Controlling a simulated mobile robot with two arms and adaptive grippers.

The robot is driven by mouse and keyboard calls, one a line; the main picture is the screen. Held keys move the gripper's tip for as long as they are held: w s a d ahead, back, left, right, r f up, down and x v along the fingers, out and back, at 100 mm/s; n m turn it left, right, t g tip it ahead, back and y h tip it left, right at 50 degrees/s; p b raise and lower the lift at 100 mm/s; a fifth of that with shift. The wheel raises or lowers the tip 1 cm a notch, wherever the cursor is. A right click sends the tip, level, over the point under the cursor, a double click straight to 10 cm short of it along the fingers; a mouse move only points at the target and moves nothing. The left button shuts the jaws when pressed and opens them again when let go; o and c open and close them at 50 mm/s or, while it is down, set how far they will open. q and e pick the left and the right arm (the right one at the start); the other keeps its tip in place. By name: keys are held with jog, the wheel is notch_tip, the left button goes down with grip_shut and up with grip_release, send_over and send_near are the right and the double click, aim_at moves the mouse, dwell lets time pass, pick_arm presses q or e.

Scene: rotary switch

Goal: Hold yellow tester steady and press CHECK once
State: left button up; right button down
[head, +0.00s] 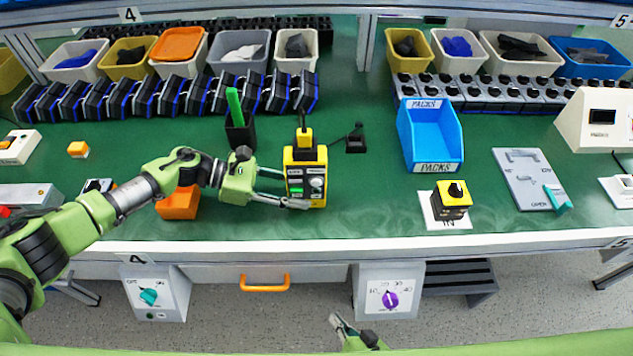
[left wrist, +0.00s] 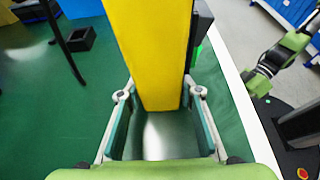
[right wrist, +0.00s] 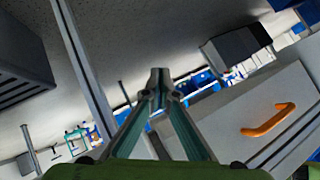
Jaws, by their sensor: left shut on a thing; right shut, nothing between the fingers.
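The yellow tester (head: 319,190) stands upright on the green bench in the head view, with a dark front panel, a green display, a grey knob and several labels too small to read. My left gripper (head: 296,187) comes from the left and is shut on its lower body. In the left wrist view the yellow tester (left wrist: 150,50) fills the space between the fingers of my left gripper (left wrist: 155,118). My right gripper (head: 345,328) is low, below the bench front in the head view. In the right wrist view my right gripper (right wrist: 160,78) has its fingertips together with nothing between them.
A black and yellow switch block (head: 452,200) stands on the IN card to the right. An orange block (head: 178,203) lies below my left arm. The bench's front edge (head: 300,246) and an orange drawer handle (right wrist: 268,120) are near my right gripper.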

aim_at(316, 183)
jog(key=w+a+r+m+t+y, duration=0.15)
jog(key=a+r, duration=0.25)
jog(key=r, duration=0.4)
jog(key=w+a+r+m+t+y, duration=0.1)
jog(key=a+r+y, duration=0.15)
jog(key=r, duration=0.45)
jog(key=w+a+r+m+t+y, duration=0.15)
jog(key=a+r, duration=0.25)
jog(key=r, duration=0.4)
jog(key=d+r+n+y, duration=0.1)
jog(key=d+r+y, duration=0.1)
jog(key=r, duration=0.6)
jog(key=w+d+r+n+t+y, duration=0.1)
jog(key=d+r+n, duration=0.1)
jog(key=r, duration=0.6)
jog(key=shift+d+t+y, duration=0.3)
jog(key=shift+d+y, duration=0.05)
jog(key=shift+d, duration=0.5)
jog(key=shift+w, duration=0.25)
jog(key=shift+w, duration=4.3)
jog(key=shift+w, duration=0.1)
jog(key=shift+w, duration=0.3)
